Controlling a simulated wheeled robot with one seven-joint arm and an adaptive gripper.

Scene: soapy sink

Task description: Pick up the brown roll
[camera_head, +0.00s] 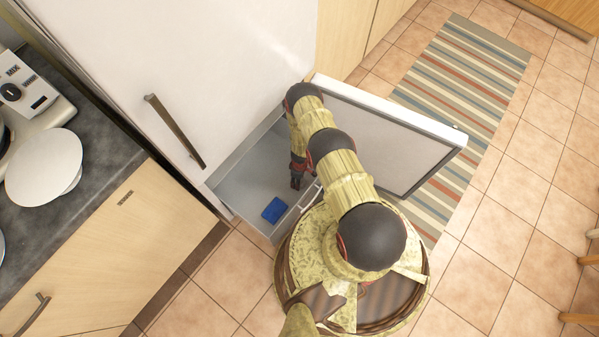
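My gripper (296,182) is at the end of my arm, over the right part of an open grey drawer or compartment (237,188) at the bottom of a white fridge. It points down and looks dark and small. I cannot tell whether its fingers are open or shut, or whether anything is between them. I see no brown roll that I can make out; my arm hides part of the compartment.
A small blue item (273,209) lies in the compartment, left of my gripper. An open white door (395,135) stands to the right, close to my arm. The tall white fridge front (220,60) rises behind. A striped rug (465,75) lies on the tiled floor.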

